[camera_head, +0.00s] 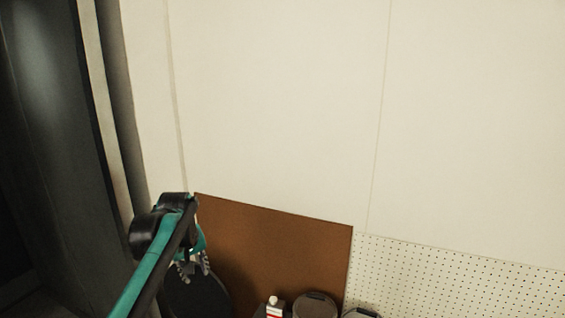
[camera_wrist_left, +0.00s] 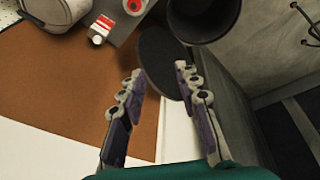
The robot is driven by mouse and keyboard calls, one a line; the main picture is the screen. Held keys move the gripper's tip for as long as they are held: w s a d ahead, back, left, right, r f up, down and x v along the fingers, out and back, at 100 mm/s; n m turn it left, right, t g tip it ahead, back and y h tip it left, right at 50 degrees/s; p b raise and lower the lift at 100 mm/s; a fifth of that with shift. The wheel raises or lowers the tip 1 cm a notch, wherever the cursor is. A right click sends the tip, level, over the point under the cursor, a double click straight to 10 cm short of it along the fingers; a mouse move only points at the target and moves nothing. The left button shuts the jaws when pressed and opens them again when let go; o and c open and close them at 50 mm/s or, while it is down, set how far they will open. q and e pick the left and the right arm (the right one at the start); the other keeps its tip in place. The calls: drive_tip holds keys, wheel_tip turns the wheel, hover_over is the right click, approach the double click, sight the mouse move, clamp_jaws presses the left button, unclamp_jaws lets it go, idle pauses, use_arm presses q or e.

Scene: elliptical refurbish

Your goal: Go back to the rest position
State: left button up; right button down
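My left arm comes in from the lower left in the head view, with the left gripper (camera_head: 194,268) pointing down in front of the brown board. The left wrist view shows its two fingers (camera_wrist_left: 160,85) spread apart. Nothing is held between them. A dark round disc (camera_wrist_left: 163,62) lies beyond the fingertips in that view, and it also shows below the gripper in the head view (camera_head: 198,297). I cannot tell how far the fingers are from it. My right gripper is in neither view.
A brown board (camera_head: 285,245) and a white pegboard (camera_head: 455,280) stand along the pale wall (camera_head: 280,100). A white bottle with a red label (camera_head: 273,306) and a dark-lidded container (camera_head: 315,306) stand at the bottom. A dark cylinder (camera_wrist_left: 203,18) is near the disc. A dark column (camera_head: 45,130) rises at left.

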use_arm(q)
drive_tip(key=s+d+f+m+t+b, duration=0.1)
drive_tip(key=s+d+f+m+b, duration=0.1)
drive_tip(key=s+f, duration=0.4)
drive_tip(key=s+d+f+m+t+b, duration=0.1)
drive_tip(key=s+f+m+b, duration=0.1)
drive_tip(key=s+f, duration=0.5)
drive_tip(key=s+d+f+m+t+b, duration=0.1)
drive_tip(key=s+f+b, duration=0.3)
drive_tip(key=s, duration=0.9)
wheel_tip(320, 180, down, 3)
drive_tip(key=shift+s+d+f+m+t+h+b, duration=0.1)
drive_tip(key=shift+s+d+m+t+h+b, duration=0.25)
drive_tip(key=shift+d+m, duration=0.45)
